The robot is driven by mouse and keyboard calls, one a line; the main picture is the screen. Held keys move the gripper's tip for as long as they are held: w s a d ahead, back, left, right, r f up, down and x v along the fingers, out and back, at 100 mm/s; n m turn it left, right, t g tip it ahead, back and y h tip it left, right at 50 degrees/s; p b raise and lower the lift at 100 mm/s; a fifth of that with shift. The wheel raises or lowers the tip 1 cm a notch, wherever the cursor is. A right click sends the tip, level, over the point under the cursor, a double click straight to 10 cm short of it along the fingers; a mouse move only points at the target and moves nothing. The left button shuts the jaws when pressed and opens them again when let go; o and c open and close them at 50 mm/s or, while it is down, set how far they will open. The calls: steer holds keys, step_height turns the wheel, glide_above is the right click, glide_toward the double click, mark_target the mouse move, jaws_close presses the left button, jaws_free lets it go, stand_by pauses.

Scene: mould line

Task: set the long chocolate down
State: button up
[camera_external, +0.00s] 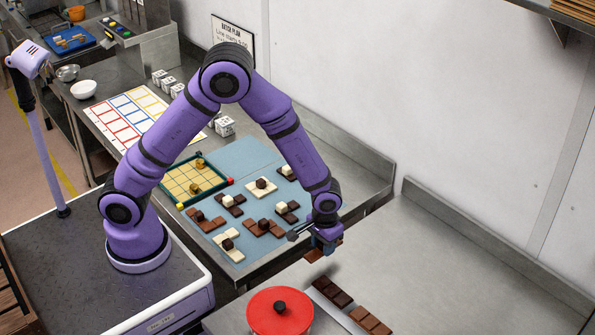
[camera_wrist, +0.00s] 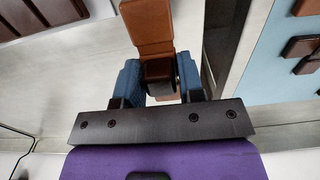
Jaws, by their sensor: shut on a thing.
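My gripper (camera_external: 322,243) is shut on the long chocolate (camera_wrist: 148,22), a milk-brown bar. In the external view only a small brown part of the long chocolate (camera_external: 314,255) shows below my gripper. It hangs in the air near the edge of the bench with the blue mat (camera_external: 240,150).
Several knobbed chocolate pieces (camera_external: 264,228) lie on the mat beside a gridded tray (camera_external: 180,206) with gold pieces. A red round lid (camera_external: 280,312), a dark bar (camera_external: 333,292) and a milk bar (camera_external: 371,320) are on the nearer steel bench. Its right side (camera_external: 450,270) is clear.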

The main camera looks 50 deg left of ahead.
glide_above(376, 257)
steer(key=shift+s+f, duration=0.1)
steer(key=shift+f, duration=2.4)
steer(key=shift+f, duration=0.15)
steer(key=o, duration=1.1)
steer(key=shift+c, duration=0.2)
